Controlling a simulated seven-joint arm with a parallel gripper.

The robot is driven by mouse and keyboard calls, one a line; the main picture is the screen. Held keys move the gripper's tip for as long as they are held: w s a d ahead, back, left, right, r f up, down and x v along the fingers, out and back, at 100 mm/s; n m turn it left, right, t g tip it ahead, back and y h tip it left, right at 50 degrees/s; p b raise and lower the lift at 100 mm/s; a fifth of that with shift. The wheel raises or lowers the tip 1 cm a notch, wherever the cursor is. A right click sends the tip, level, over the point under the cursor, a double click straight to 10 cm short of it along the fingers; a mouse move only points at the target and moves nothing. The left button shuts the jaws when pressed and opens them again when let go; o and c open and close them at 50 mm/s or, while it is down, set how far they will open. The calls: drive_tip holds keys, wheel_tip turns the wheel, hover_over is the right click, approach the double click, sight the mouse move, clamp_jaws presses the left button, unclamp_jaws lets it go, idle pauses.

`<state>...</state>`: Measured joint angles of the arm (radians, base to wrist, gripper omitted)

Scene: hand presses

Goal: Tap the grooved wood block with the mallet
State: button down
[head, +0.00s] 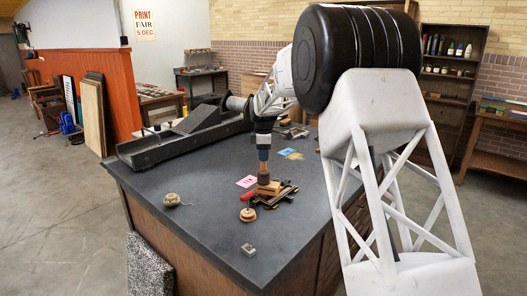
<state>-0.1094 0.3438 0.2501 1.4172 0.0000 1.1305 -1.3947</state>
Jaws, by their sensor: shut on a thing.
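The wood block (269,188) is a small light-brown piece on the dark table (205,225), near the table's middle. Its grooves are too small to make out. My gripper (263,150) points down above the block, shut on the mallet (263,171), which looks brown and upright. The mallet's lower end is directly over the block; I cannot tell whether they touch. The fingers are small and dark here, and part of the mallet is hidden by them.
Dark metal pieces (287,193) lie right of the block. A long black press bed (185,138) fills the back left. The front left tabletop is mostly clear.

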drive_tip(key=shift+r, duration=0.2)
drive_tip(key=shift+r, duration=1.4)
drive_tip(key=shift+s+d+f, duration=0.15)
drive_tip(key=shift+s+d, duration=0.1)
drive_tip(key=shift+d, duration=0.35)
drive_tip(key=shift+s+d+f, duration=0.1)
drive_tip(key=shift+s+d, duration=0.15)
drive_tip(key=shift+d, duration=0.4)
drive_tip(key=shift+s+d+f, duration=0.15)
drive_tip(key=shift+s+d, duration=0.1)
drive_tip(key=shift+d, duration=0.35)
drive_tip(key=shift+f, duration=0.1)
drive_tip(key=shift+f, duration=1.05)
